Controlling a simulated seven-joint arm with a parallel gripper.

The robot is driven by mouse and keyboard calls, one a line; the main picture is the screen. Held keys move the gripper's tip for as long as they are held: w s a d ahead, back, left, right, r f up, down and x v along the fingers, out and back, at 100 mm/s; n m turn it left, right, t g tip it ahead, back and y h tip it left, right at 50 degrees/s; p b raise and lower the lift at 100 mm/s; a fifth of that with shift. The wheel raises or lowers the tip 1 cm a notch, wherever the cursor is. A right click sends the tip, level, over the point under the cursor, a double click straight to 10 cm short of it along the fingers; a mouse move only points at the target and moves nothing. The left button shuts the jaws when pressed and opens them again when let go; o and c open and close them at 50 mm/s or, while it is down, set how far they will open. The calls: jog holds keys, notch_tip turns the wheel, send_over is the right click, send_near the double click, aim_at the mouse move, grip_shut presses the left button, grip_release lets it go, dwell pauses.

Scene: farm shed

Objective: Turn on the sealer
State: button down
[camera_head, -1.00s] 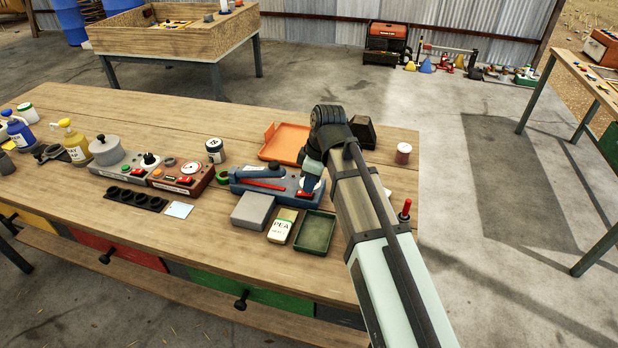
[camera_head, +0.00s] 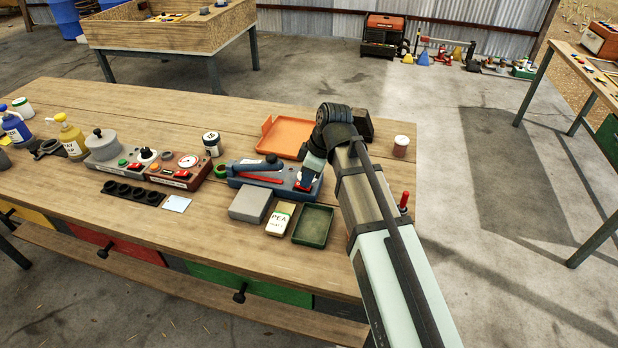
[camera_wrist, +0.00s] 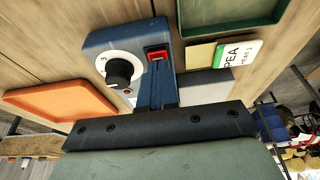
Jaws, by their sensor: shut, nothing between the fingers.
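The sealer (camera_head: 240,182) is a blue bench device with a blue lever and a red strip along its length. In the wrist view its body (camera_wrist: 97,44) shows a white dial (camera_wrist: 107,68) with a black knob and, right of it, a red rocker switch (camera_wrist: 157,54). The switch (camera_head: 304,186) shows only as a small red patch in the head view. My gripper (camera_wrist: 156,72) is shut and empty, pointing down at the sealer's right end with its fingertips at the switch's near edge. I cannot tell whether they touch it or which way it is set.
An orange tray (camera_head: 287,135) lies behind the sealer. A grey block (camera_head: 250,204), a PEA packet (camera_head: 280,219) and a green tray (camera_head: 313,226) lie in front. A red-brown control box (camera_head: 182,173) and a dark-labelled jar (camera_head: 212,144) stand left.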

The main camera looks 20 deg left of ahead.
jog(key=shift+a+r, duration=0.2)
jog(key=shift+a, duration=0.3)
jog(key=shift+d+r, duration=0.1)
jog(key=shift+r, duration=0.55)
jog(key=d+v, duration=0.2)
jog(key=v, duration=1)
jog(key=shift+d+f, duration=0.2)
jog(key=shift+f, duration=0.05)
